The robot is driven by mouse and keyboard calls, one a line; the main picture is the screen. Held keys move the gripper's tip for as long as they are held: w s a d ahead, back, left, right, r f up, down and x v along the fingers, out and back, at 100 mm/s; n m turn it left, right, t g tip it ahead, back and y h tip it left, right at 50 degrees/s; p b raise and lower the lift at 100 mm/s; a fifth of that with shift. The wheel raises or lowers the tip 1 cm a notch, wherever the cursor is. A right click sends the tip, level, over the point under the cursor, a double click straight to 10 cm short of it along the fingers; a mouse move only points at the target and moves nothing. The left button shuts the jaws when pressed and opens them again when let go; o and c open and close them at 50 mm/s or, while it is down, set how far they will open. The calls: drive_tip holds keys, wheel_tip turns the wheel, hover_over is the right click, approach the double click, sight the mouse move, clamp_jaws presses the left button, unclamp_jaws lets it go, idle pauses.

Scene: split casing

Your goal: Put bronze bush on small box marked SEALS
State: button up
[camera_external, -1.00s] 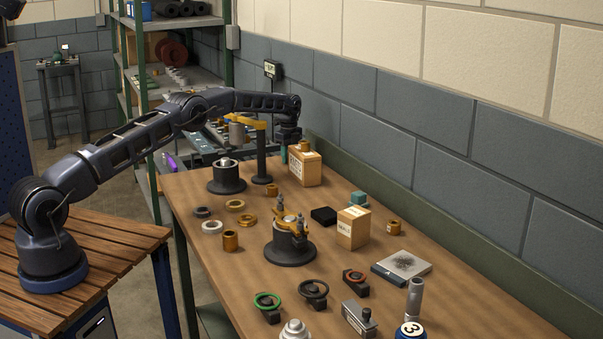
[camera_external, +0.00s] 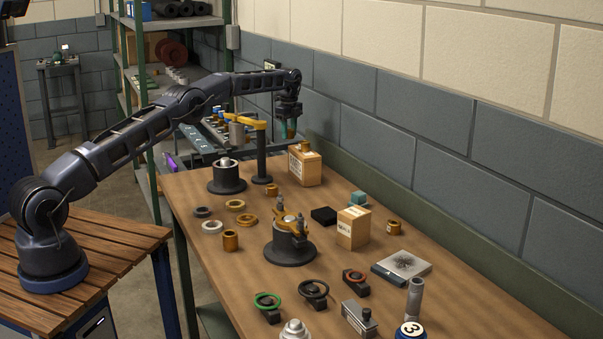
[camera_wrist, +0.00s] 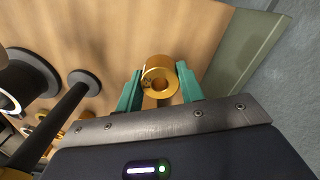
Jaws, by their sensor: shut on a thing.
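My gripper (camera_external: 290,136) is raised near the far box, at the far end of the bench. In the wrist view, its teal fingers (camera_wrist: 160,76) are shut on a bronze bush (camera_wrist: 160,66), with the bush's hole facing the camera.
A stand with a yellow arm (camera_external: 262,155) and a dark round holder (camera_external: 227,180) are left of the gripper. A clamp fixture (camera_external: 290,240) stands mid-bench. A black block (camera_external: 323,215), teal block (camera_external: 358,198) and loose bush (camera_external: 394,227) lie around the nearer box. The wall borders the right.

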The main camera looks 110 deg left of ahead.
drive_tip(key=w+d+r, duration=0.3)
drive_tip(key=w+d, duration=0.2)
drive_tip(key=w, duration=0.2)
drive_tip(key=w+d+r, duration=0.3)
drive_tip(key=w+d, duration=0.2)
drive_tip(key=w, duration=0.3)
wheel_tip(320, 180, up, 14)
drive_tip(key=f, duration=0.1)
hover_over(355, 212)
drive_tip(key=shift+m, duration=0.3)
wheel_tip(355, 212, down, 19)
drive_tip(key=shift+s+a+r, duration=0.1)
drive_tip(key=o, duration=1.2)
drive_tip(key=shift+f, duration=0.2)
drive_tip(key=shift+r, duration=0.15)
